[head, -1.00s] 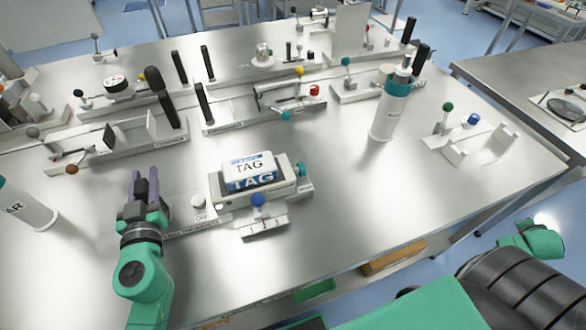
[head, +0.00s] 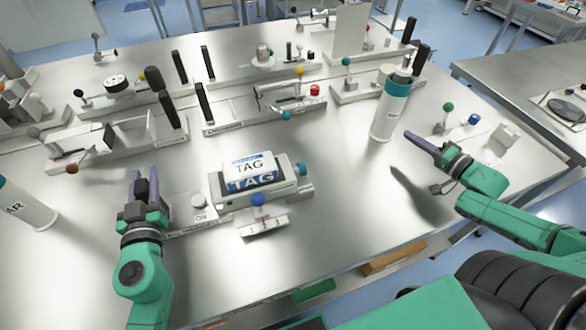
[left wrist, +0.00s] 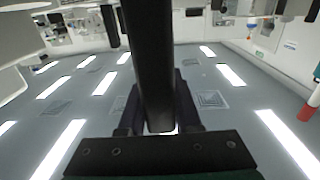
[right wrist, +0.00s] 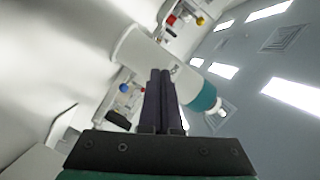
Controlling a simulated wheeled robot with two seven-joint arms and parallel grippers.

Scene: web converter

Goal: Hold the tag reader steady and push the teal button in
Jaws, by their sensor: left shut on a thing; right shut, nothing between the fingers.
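My left gripper (head: 145,178) is left of the reader, shut on a black bar (left wrist: 150,60); whether the bar joins the reader's base I cannot tell. My right gripper (head: 408,135) is shut and empty above the table, well to the right of the button; its closed fingers also show in the right wrist view (right wrist: 160,75).
A white bottle with a teal band (head: 385,118) stands between the reader and my right gripper, farther back. Fixtures with black handles (head: 207,103) line the back. Table right of the reader is clear.

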